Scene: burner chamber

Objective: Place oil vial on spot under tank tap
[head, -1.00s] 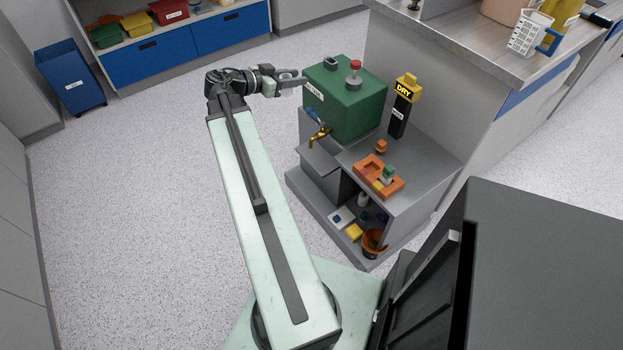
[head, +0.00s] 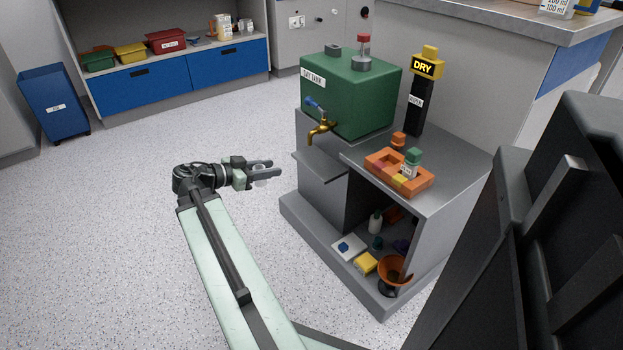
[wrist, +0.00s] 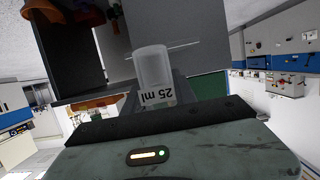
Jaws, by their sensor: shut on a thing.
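My gripper (head: 262,173) is shut on a small clear vial (head: 260,170), left of the grey stand and apart from it. In the wrist view the vial (wrist: 153,75) is translucent, seems empty, and bears a "25 ml" mark; that picture is turned. The green tank (head: 352,95) stands on the stand's upper level. Its brass tap (head: 321,128) with a blue handle sticks out at the front left. A grey ledge (head: 322,166) lies below the tap and shows nothing on it. My gripper is lower than the tap and to its left.
An orange tray (head: 428,184) with a labelled, green-capped vial (head: 412,163) sits on the stand's top. A black post with a yellow "DRY" sign (head: 428,66) stands behind.

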